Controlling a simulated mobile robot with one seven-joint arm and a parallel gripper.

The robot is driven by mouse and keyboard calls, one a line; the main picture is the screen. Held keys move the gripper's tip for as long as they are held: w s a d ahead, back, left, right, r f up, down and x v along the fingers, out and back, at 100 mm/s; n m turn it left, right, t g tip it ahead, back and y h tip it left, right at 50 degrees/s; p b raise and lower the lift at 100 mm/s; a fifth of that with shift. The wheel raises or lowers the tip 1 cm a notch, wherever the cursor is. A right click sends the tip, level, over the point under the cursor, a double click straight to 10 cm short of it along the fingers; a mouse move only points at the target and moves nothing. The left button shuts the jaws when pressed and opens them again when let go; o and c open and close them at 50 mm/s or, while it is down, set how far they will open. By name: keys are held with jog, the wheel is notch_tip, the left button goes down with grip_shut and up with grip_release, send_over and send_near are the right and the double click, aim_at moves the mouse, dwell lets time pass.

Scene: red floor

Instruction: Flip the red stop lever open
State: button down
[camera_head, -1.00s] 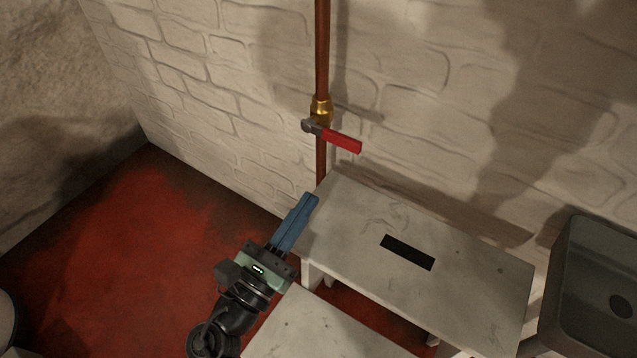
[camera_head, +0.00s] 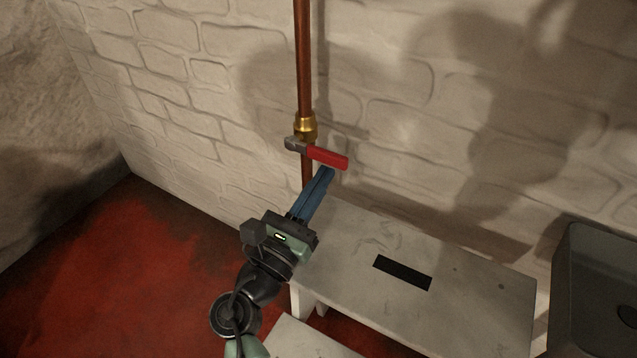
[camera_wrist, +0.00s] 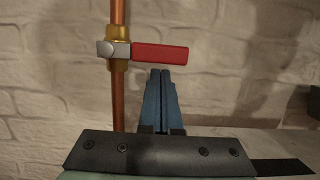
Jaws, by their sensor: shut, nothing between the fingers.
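The red stop lever (camera_head: 328,158) sticks out to the right from a brass valve (camera_head: 305,127) on a vertical copper pipe (camera_head: 303,55). It lies across the pipe, tilted slightly down in the head view and nearly level in the wrist view (camera_wrist: 161,54). My gripper (camera_head: 326,172) has its blue fingers together with nothing between them. The fingertips are just below the lever in the head view. In the wrist view the fingertips (camera_wrist: 160,72) point up just under the lever's middle. I cannot tell whether they touch it.
A white stool (camera_head: 455,285) with a dark slot stands below and right of the pipe, close under my gripper. A grey sink (camera_head: 595,275) is at the right. A white brick wall (camera_head: 420,120) is close behind the pipe. Red floor (camera_head: 110,270) is open at the left.

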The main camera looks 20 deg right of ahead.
aim_at(330, 157)
jog(key=shift+r+p, duration=0.15)
jog(key=shift+p, duration=0.2)
jog(key=shift+s+r+n+p, duration=0.1)
jog(key=shift+n+p, duration=0.3)
jog(key=shift+p, duration=0.15)
jog(key=shift+d+r+n+y+p, duration=0.1)
jog(key=shift+r+n+y+p, duration=0.3)
jog(key=shift+p, duration=0.55)
notch_tip(330, 157, up, 2)
jog(key=n+p, duration=0.1)
jog(key=p, duration=0.2)
jog(key=n+t+p, duration=0.1)
jog(key=n+p, duration=0.1)
jog(key=p, duration=0.1)
jog(key=shift+s+d+r+y+p, duration=0.15)
jog(key=shift+y+p, duration=0.2)
jog(key=shift+y, duration=0.05)
jog(key=w+a+r+n+y+p, duration=0.3)
jog(key=r+n+p, duration=0.3)
jog(key=n+p, duration=0.9)
jog(key=shift+r+y+p, duration=0.3)
jog(key=shift+y+p, duration=0.1)
jog(key=shift+p, duration=3.4)
jog(key=shift+w+a, duration=0.15)
jog(key=shift+a, duration=0.05)
